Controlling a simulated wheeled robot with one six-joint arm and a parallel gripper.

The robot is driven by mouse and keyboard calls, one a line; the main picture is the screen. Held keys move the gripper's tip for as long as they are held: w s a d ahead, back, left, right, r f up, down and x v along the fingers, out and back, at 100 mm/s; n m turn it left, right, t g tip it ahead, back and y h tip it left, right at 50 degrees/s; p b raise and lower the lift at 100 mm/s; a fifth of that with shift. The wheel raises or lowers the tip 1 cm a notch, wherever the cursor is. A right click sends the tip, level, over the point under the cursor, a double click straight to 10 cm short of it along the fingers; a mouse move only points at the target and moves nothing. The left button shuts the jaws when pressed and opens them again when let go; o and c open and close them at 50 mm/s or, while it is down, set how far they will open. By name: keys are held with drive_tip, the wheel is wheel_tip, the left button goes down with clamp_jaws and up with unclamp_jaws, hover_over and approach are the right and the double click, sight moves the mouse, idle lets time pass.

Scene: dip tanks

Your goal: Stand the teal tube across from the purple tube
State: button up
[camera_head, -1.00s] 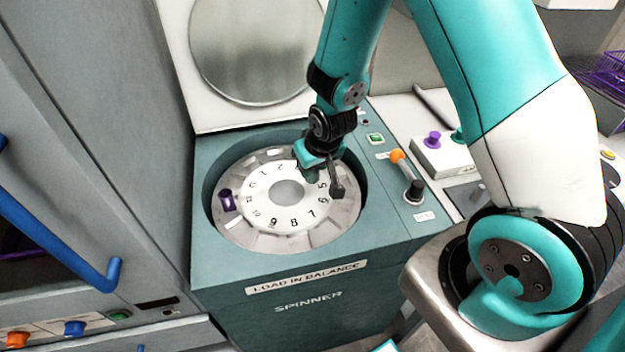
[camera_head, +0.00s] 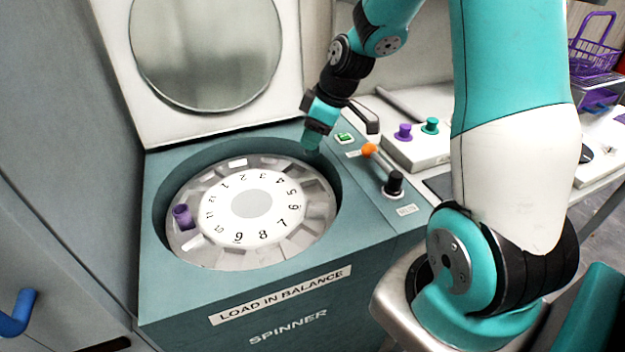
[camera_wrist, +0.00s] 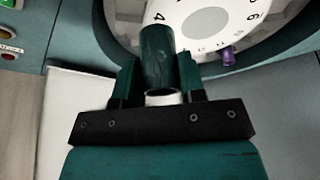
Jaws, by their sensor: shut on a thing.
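The purple tube (camera_head: 182,217) stands in a slot at the left of the spinner's round rotor (camera_head: 250,245), near the numbers 11 and 12. It also shows small in the wrist view (camera_wrist: 228,57). My gripper (camera_head: 317,122) is over the back right rim of the spinner bowl, outside the numbered disc. It is shut on the dark teal tube (camera_wrist: 157,60), which sits between both fingers in the wrist view. In the head view the tube (camera_head: 312,141) shows just below the fingers, close to the rim. Whether it touches anything is unclear.
The spinner's lid (camera_head: 205,60) stands open behind the bowl. A white block (camera_head: 420,148) with purple and teal pieces is farther right. Several rotor slots look empty.

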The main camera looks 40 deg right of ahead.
wheel_tip(320, 180, down, 12)
idle(0.4)
drive_tip(key=shift+f, duration=0.2)
drive_tip(key=o, duration=0.9)
drive_tip(key=shift+r, duration=0.1)
drive_tip(key=shift+o, duration=0.2)
drive_tip(key=shift+r, duration=0.1)
